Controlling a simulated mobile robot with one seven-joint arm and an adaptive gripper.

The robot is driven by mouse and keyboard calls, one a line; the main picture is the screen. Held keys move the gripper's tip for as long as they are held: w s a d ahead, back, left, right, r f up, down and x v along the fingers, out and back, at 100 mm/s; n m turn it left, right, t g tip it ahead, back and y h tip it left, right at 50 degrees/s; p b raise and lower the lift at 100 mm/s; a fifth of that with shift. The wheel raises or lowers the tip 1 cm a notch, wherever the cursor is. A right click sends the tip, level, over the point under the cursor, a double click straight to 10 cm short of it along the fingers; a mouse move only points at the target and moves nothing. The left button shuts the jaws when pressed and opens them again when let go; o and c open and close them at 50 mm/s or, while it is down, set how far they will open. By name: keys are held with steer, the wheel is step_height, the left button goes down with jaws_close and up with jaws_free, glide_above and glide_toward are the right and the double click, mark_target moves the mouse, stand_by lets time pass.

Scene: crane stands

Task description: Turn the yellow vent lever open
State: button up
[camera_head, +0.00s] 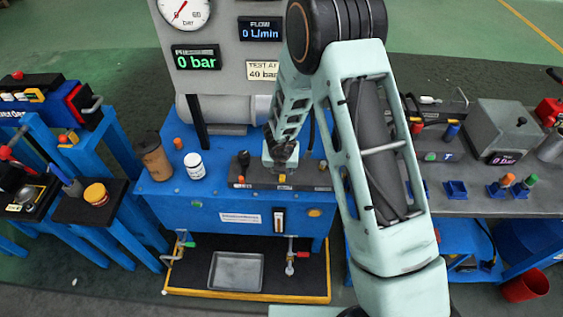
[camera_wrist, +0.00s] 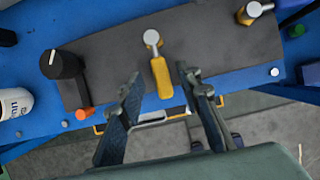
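A yellow lever (camera_wrist: 162,78) with a round silver pivot sits on a dark plate (camera_wrist: 110,55) on the blue bench. In the wrist view its handle points toward me. My gripper (camera_wrist: 160,88) is open, with one finger on each side of the lever's handle; I see gaps between handle and fingers. A second yellow lever (camera_wrist: 252,11) is at the upper right of the plate; I cannot read which one is the vent. In the head view my gripper (camera_head: 282,156) is above the bench's dark plate, with a small yellow handle (camera_head: 282,178) just below it.
A black knob (camera_wrist: 64,66) and an orange part (camera_wrist: 83,114) are left of the lever. A display (camera_head: 196,57) reads 0 bar. A metal tray (camera_head: 236,272) lies below.

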steer(key=v, duration=1)
steer(key=shift+s, duration=0.1)
